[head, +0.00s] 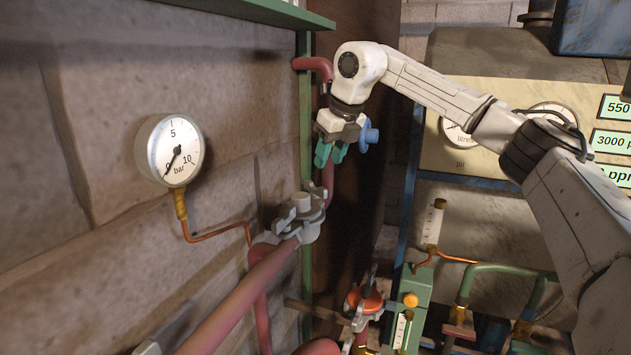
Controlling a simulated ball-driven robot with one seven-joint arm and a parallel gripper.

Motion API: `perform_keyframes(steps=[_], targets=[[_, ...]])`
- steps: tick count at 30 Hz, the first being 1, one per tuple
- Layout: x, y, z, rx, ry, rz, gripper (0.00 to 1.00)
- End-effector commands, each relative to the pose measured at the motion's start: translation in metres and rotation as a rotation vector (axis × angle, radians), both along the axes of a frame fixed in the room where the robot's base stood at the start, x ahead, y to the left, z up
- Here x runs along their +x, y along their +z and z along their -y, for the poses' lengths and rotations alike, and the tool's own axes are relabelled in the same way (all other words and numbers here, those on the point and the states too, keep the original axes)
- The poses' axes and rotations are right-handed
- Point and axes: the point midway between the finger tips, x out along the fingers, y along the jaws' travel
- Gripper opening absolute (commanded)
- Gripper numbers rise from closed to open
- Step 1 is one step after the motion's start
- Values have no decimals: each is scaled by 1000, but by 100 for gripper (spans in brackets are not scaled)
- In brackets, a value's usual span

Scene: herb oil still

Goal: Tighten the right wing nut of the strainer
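A grey metal fitting (302,214) with lugs and a short round top sits on the thick pink pipe, in the middle of the head view. It may be the strainer, but I cannot tell for sure. Its wing nuts are too small to tell apart. My gripper (330,153), with teal fingers, points down above this fitting and a little to its right, clear of it. The fingers look apart, with nothing seen between them.
A pressure gauge (169,150) stands off the stone wall at left, on a copper tube. A pink pipe (315,64) and a green post (305,120) are close to my gripper. An orange-red valve (364,301) and green block (411,300) are lower right.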

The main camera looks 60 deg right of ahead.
Motion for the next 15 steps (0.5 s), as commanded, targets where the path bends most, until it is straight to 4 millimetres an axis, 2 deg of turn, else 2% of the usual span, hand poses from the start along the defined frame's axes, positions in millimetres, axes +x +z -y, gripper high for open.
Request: perform_keyframes(steps=[9,15], targets=[[21,-52,8,4,4,1,40],[28,-73,13,2,2,2,40]])
